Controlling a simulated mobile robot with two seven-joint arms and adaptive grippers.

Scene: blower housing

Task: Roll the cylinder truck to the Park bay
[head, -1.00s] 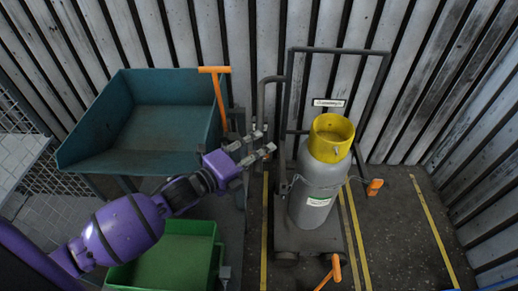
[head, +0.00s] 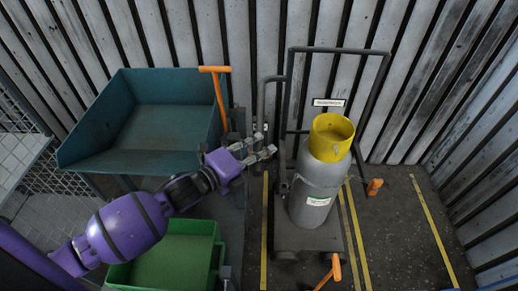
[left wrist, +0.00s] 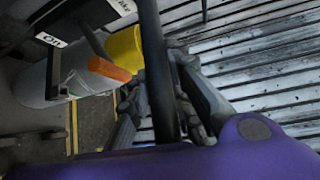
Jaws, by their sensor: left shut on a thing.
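The cylinder truck (head: 308,239) is a dark low base with a tall tube frame (head: 340,50). A grey gas cylinder (head: 315,200) with a yellow collar (head: 332,130) stands upright on it. My left gripper (head: 266,154) is shut on the dark upright handle bar at the truck's left side. In the left wrist view the bar (left wrist: 157,70) passes between my fingers. The truck stands between yellow floor lines. A bare strip of floor (head: 400,225) lies to its right between further lines; I cannot read which bay is Park. My right gripper is out of view.
A teal bin (head: 95,150) and a green bin (head: 165,258) stand on the left, close to my arm. Orange grips show at the truck's right (head: 375,187) and front (head: 336,268). A corrugated wall (head: 440,100) closes the back and right. A small sign (head: 328,102) shows behind the truck.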

